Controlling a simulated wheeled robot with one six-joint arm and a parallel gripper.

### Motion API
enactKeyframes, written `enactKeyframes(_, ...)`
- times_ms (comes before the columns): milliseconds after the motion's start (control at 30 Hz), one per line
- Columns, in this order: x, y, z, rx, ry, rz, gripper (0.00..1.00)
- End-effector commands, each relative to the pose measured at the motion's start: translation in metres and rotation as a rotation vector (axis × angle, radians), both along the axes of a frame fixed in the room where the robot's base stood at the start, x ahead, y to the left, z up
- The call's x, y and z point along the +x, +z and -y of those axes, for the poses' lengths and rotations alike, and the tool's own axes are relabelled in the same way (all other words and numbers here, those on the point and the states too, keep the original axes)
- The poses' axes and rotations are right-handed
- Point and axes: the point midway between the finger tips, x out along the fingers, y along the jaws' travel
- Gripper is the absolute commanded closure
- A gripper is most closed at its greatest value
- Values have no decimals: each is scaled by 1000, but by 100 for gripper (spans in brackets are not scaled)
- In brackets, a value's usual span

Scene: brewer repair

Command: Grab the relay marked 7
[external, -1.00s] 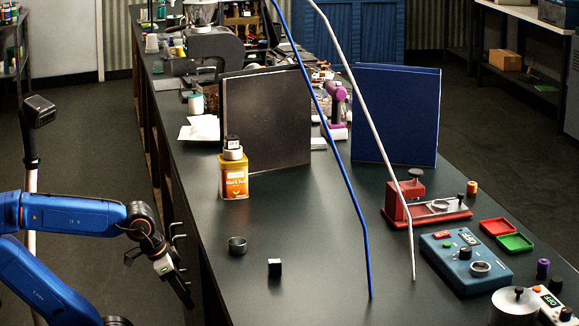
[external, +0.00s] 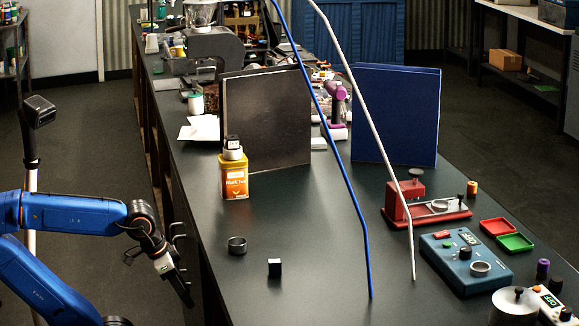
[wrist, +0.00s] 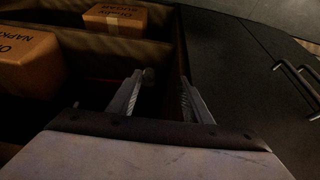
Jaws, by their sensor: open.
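A small black cube with a pale edge (external: 274,267) lies on the dark bench near its front left. Another small black block with a pale marked face (external: 232,142) sits on top of the orange and yellow tin (external: 234,178). I cannot read a 7 on either. My gripper (external: 188,297) hangs low beside the bench's left edge, apart from both blocks. In the wrist view my gripper (wrist: 162,95) is open, with nothing visible held between its fingers.
The wrist view shows dark compartments with a cardboard box (wrist: 28,62) and another box (wrist: 115,19). A blue rod (external: 350,190) and a white rod (external: 385,150) slant over the bench. A blue control box (external: 465,262) stands at right.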

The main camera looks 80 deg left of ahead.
Motion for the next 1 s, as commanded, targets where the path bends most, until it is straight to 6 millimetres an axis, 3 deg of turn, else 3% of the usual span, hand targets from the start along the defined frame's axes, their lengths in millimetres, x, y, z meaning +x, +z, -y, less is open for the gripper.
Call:
enactKeyframes(167, 0, 36, -21, -16, 195, -61, 55)
enactKeyframes(400, -12, 111, -60, -33, 632, -168, 55)
enactKeyframes(567, -9, 159, -71, -46, 859, -202, 55)
enactKeyframes(767, 19, 212, -62, -84, 1031, -217, 55)
enactKeyframes(1000, 83, 273, -14, -158, 1138, -231, 55)
